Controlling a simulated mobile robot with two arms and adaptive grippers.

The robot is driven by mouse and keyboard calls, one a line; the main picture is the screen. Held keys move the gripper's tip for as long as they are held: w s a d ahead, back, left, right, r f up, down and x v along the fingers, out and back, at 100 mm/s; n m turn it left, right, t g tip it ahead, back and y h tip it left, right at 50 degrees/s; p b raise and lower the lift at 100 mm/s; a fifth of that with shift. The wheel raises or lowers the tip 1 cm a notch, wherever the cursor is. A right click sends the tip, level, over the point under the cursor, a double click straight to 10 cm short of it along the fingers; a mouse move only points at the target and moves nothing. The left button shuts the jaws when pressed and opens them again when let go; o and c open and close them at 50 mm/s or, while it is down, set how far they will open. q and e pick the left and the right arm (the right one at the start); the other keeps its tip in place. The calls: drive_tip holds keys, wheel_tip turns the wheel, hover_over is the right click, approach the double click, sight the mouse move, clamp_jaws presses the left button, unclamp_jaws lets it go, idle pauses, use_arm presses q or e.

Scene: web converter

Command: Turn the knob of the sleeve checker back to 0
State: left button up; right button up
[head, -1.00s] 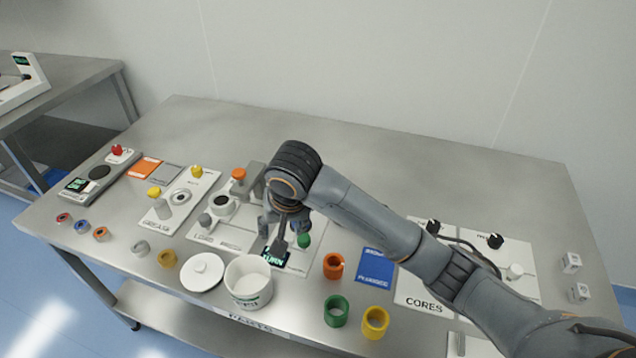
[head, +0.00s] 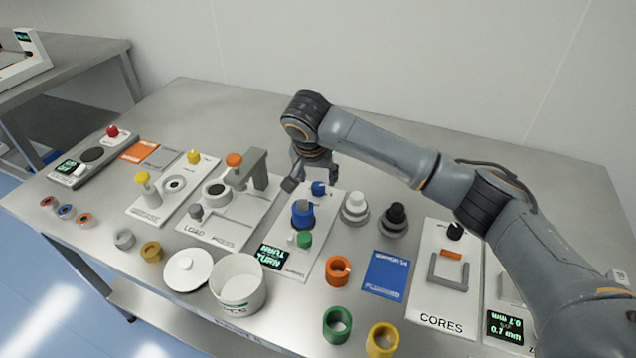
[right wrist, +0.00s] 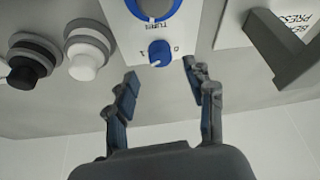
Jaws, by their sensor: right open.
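The sleeve checker is a white board (head: 318,250) with a dark display with green letters (head: 271,257), a green button (head: 304,240), a blue ring-shaped part (head: 302,214) and a small blue knob (head: 319,188) at its far end. In the right wrist view the knob (right wrist: 160,53) sits between printed 0 and 1 marks; I cannot surely tell which it points to. My right gripper (head: 314,176) is open and empty just beyond the knob. In the wrist view its fingers (right wrist: 160,78) lie either side of the knob's line, apart from it. My left gripper is out of view.
A grey post (head: 258,170) on the LOAD board stands left of the gripper. White (head: 355,208) and black (head: 394,219) stepped parts stand to the right. A white tub (head: 238,285), its lid and coloured rings lie in front. The table behind is clear.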

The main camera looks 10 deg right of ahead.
sight(319, 186)
drive_tip(key=x, duration=0.3)
drive_tip(key=shift+w+f, duration=0.2)
drive_tip(key=shift+f, duration=0.15)
drive_tip(key=shift+w+d+f, duration=0.1)
drive_tip(key=shift+w+f, duration=0.05)
drive_tip(key=shift+f, duration=0.3)
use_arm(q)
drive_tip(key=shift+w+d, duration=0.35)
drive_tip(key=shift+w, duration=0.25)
use_arm(e)
clamp_jaws()
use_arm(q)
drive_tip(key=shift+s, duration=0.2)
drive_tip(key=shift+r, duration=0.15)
